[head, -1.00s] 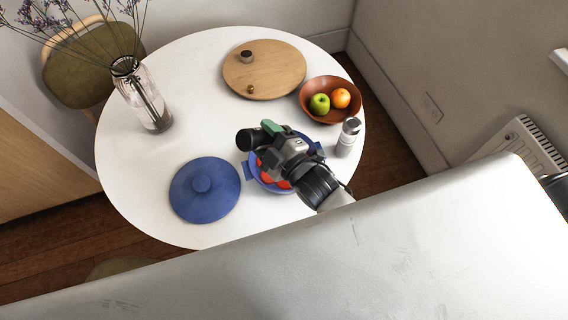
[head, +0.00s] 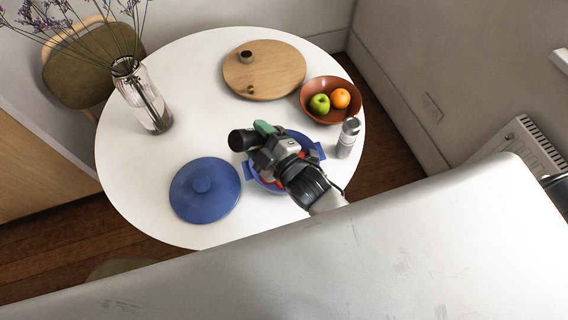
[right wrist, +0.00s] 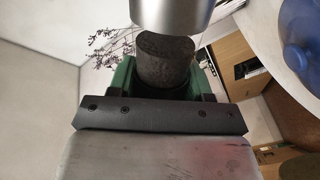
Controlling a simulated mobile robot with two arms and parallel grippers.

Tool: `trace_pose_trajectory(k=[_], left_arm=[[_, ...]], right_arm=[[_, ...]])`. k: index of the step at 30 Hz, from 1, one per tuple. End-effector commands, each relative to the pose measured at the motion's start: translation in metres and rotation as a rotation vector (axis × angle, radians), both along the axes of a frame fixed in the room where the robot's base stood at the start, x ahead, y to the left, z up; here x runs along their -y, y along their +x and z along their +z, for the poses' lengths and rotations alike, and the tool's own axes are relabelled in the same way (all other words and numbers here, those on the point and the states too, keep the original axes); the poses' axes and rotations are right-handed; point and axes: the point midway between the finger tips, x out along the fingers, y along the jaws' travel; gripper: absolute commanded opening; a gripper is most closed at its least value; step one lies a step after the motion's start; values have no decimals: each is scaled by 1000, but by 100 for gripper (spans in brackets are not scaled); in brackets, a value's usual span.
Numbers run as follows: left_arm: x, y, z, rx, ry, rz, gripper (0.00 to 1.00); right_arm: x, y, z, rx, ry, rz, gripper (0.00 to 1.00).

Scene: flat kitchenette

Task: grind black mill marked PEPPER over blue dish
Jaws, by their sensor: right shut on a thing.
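My right gripper (head: 262,140) is shut on a black mill (head: 240,140), above the left and back part of the blue dish. The mill lies tilted well over, its dark end pointing left in the head view. In the right wrist view the dark mill (right wrist: 165,62) sits between green finger pads. No PEPPER lettering is readable. The blue dish (head: 319,151) stands on the table with red pieces inside; my gripper and wrist hide much of it. My left gripper is not in view.
The blue lid (head: 204,190) lies left of the dish. A grey-white mill with a metal top (head: 347,138) stands close to the dish's right. A fruit bowl (head: 309,88), round wooden board (head: 283,80) and glass vase (head: 140,95) stand farther back. The table's left-middle (head: 190,110) is clear.

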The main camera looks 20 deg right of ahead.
Motion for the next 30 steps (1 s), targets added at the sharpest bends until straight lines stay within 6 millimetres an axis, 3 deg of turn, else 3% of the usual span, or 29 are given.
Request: trace_pose_trajectory(k=[30], left_arm=[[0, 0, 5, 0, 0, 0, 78]], right_arm=[[-12, -15, 1, 2, 0, 0, 18]])
